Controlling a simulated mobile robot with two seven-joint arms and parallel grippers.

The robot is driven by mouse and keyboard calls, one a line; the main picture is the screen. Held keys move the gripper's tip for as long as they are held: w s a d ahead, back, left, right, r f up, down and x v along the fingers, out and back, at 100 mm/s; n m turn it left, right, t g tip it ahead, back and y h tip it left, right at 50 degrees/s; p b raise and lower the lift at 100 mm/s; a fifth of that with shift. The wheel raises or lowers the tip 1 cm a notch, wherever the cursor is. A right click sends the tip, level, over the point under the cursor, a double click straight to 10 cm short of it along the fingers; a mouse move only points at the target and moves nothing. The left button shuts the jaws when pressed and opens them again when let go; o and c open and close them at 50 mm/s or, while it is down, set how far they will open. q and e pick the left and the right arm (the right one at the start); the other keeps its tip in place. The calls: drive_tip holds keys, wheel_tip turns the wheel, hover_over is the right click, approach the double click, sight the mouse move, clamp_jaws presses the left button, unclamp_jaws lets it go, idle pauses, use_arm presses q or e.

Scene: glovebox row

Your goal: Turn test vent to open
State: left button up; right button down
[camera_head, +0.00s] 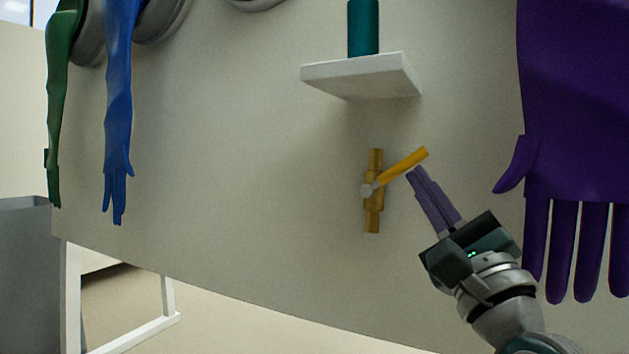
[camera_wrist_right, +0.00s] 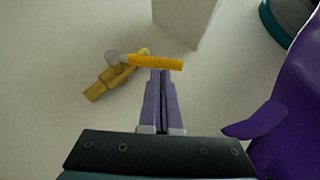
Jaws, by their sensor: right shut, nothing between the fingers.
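The test vent (camera_head: 374,218) is a brass valve body, upright on the pale panel, with a grey hub. Its yellow lever (camera_head: 405,167) slants up and to the right from the hub. In the right wrist view the lever (camera_wrist_right: 155,62) lies across the tips of my fingers, and the brass body (camera_wrist_right: 103,88) is to the left. My right gripper (camera_head: 416,174) is shut and empty, its purple fingertips just below the lever's outer end. In the wrist view the fingertips (camera_wrist_right: 160,74) look close to or touching the lever; I cannot tell which. My left gripper is out of view.
A white shelf (camera_head: 350,76) holding a teal cylinder (camera_head: 363,28) juts out above the valve. A large purple glove (camera_head: 575,120) hangs close on the right. Blue (camera_head: 118,90) and green (camera_head: 58,110) gloves hang at left. The panel left of the valve is clear.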

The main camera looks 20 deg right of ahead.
drive_tip(key=shift+w+a+r+n+g+y+p, duration=0.15)
drive_tip(key=shift+r+n+g+y+p, duration=0.45)
drive_tip(key=shift+p, duration=1.1)
drive_tip(key=shift+w+r+n+g+y+p, duration=0.2)
drive_tip(key=shift+r+n+y+p, duration=0.8)
drive_tip(key=shift+p, duration=0.7)
drive_tip(key=shift+w+a+r+n+g+y+p, duration=0.15)
drive_tip(key=shift+r+n+g+y+p, duration=0.35)
drive_tip(key=shift+n+p, duration=0.85)
drive_tip(key=shift+w+a+r+y+p, duration=0.25)
drive_tip(key=shift+w+a+r+p, duration=0.1)
drive_tip(key=shift+w+p, duration=0.3)
drive_tip(key=shift+w+a+r+y+p, duration=0.3)
drive_tip(key=shift+w+p, duration=0.1)
drive_tip(key=shift+p, duration=0.35)
drive_tip(key=p, duration=0.2)
approach(416, 152)
drive_tip(key=shift+w+a+r, duration=0.8)
drive_tip(key=shift+a+r, duration=0.1)
drive_tip(key=shift+a, duration=0.05)
